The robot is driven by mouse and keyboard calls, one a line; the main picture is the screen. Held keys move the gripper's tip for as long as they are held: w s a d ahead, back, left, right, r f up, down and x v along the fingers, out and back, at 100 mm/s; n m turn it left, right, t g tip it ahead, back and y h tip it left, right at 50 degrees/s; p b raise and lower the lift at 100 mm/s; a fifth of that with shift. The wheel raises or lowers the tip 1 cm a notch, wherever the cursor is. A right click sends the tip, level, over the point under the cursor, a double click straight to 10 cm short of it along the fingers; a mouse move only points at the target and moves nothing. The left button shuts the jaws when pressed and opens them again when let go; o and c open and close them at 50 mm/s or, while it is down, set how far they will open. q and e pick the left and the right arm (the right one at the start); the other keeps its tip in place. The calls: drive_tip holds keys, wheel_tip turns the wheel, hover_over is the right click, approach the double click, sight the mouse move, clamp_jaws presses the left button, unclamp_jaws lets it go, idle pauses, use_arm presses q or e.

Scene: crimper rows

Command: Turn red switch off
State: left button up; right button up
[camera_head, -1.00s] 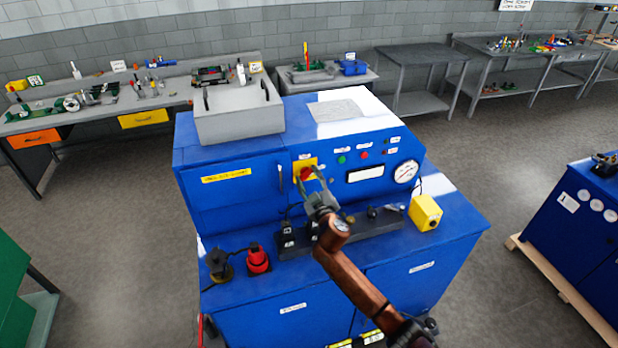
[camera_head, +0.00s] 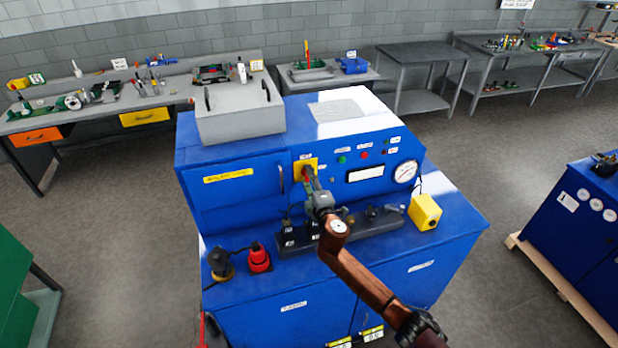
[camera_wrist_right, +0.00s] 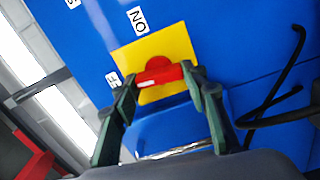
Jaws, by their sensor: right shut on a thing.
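The red switch (camera_wrist_right: 158,72) sits on a square yellow plate (camera_wrist_right: 125,58) on the blue machine's front panel. In the wrist view its red bar lies between the two fingertips of my right gripper (camera_wrist_right: 160,77), which is shut on it. A label reading "ON" (camera_wrist_right: 138,19) and a partly hidden "OFF" label (camera_wrist_right: 113,79) are beside the plate. In the head view my right gripper (camera_head: 309,174) reaches up to the yellow plate (camera_head: 303,163) and hides most of the switch. My left gripper is not in view.
The blue machine (camera_head: 235,225) has a gauge (camera_head: 405,172) and small buttons right of the switch. A yellow box (camera_head: 425,212), a dark fixture rail and a red-topped part (camera_head: 259,258) stand on its ledge. A dark cable (camera_wrist_right: 285,75) hangs near the gripper in the wrist view.

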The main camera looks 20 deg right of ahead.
drive_tip(key=shift+n, duration=0.6)
drive_tip(key=o, duration=1.2)
drive_tip(key=shift+c, duration=0.2)
drive_tip(key=s, duration=1.2)
drive_tip(key=shift+d, duration=0.25)
